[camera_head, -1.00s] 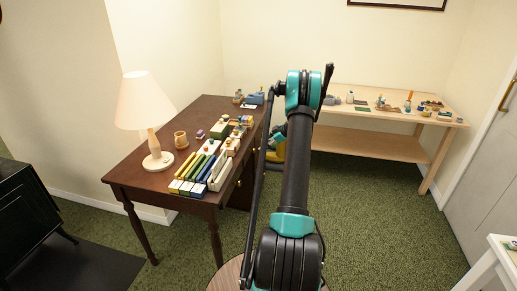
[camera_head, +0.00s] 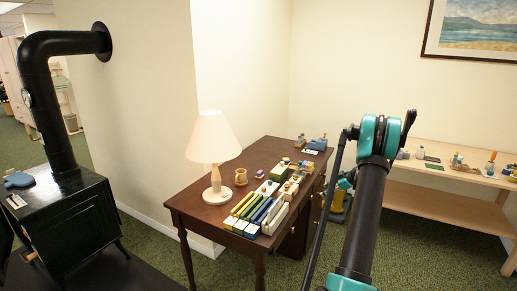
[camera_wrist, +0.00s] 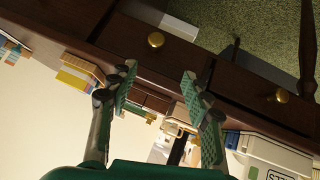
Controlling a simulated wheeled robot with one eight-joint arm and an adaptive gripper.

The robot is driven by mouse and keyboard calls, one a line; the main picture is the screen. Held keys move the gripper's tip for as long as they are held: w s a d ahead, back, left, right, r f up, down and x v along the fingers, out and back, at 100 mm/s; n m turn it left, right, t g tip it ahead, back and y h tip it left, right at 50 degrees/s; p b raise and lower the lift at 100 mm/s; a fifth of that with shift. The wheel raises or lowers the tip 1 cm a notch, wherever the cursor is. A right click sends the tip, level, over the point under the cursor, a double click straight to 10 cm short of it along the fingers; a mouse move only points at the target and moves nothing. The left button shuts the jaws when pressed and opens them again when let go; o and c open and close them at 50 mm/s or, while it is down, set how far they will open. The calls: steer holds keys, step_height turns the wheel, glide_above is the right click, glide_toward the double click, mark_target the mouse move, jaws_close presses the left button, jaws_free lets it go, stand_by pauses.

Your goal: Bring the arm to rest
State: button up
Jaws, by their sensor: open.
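My arm (camera_head: 366,215) rises from the bottom of the head view, bent at a teal joint, right of the dark wooden desk (camera_head: 192,205). My gripper (camera_wrist: 160,90) shows in the wrist view with its two green-padded fingers apart and nothing between them. Behind the fingers is the desk's drawer front with a brass knob (camera_wrist: 155,40). In the head view the gripper is mostly hidden behind the arm, so its exact gap to the desk cannot be told.
The desk carries a lamp (camera_head: 214,140), a wooden mug (camera_head: 241,177) and a row of books (camera_head: 256,212). A black stove (camera_head: 70,225) stands at the left. A light wooden bench (camera_head: 440,200) with small items is at the right. Green carpet (camera_head: 150,240) is open between stove and desk.

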steer(key=s+a+r+m+g+h, duration=0.1)
steer(key=s+a+r+m+h, duration=0.3)
steer(key=s+a, duration=0.6)
steer(key=s+a+r+m+g+y, duration=0.1)
steer(key=s+a+r+m, duration=0.1)
steer(key=s+a+r, duration=0.6)
steer(key=s+a+f+m+h, duration=0.1)
steer(key=s+a+f+m, duration=0.1)
steer(key=s, duration=0.7)
steer(key=s+a+f+m+h, duration=0.1)
steer(key=s+a+m, duration=0.1)
steer(key=s, duration=0.8)
steer(key=s+a+f+m+h, duration=0.1)
steer(key=s+a, duration=0.3)
steer(key=s, duration=0.5)
steer(key=shift+s+f+m+g, duration=0.3)
steer(key=shift+f+m, duration=0.2)
steer(key=shift+f, duration=0.3)
